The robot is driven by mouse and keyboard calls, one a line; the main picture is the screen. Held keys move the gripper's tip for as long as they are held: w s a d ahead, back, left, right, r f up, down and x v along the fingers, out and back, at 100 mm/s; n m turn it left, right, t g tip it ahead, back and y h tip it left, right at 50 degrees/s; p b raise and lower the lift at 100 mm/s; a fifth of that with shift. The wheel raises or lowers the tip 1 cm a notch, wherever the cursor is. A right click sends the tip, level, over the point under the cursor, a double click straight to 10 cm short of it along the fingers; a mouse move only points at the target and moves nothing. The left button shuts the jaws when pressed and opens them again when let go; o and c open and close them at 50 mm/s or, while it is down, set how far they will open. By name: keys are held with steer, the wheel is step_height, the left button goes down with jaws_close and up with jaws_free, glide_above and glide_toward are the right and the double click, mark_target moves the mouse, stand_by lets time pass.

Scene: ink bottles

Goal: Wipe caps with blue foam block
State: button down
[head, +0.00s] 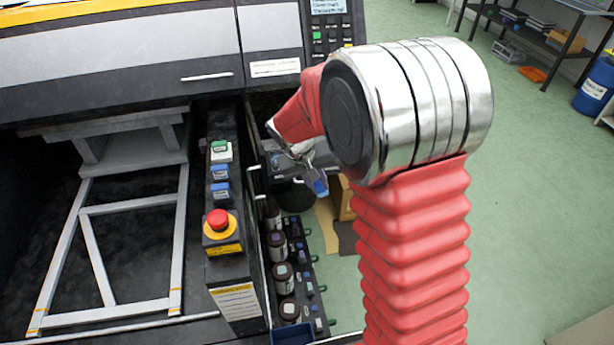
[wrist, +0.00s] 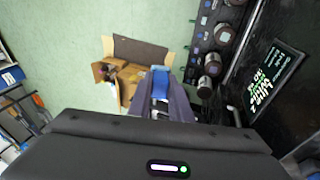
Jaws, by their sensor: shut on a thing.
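My gripper (head: 305,160) is shut on the blue foam block (head: 320,187), which hangs just below the fingers in the head view. In the wrist view the blue foam block (wrist: 160,83) shows between the two dark fingers of my gripper (wrist: 161,92). Dark ink bottles with pale labels stand in a row below the gripper in the head view; one bottle (head: 278,246) is near the middle of the row. They also show at the upper right of the wrist view, one bottle (wrist: 213,64) among them. The block is apart from these bottles. Their caps are too small to judge.
A black control panel with a red stop button (head: 219,222) stands left of the bottle row. A blue bin (head: 292,335) is at the row's near end. A cardboard box (wrist: 128,92) lies below in the wrist view. Green floor (head: 530,190) is open at right.

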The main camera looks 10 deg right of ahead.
steer(key=s+a+f, duration=0.1)
steer(key=s+f, duration=0.2)
steer(key=f, duration=0.9)
steer(key=shift+s+f, duration=0.2)
steer(key=shift+s, duration=0.1)
steer(key=shift+a, duration=0.1)
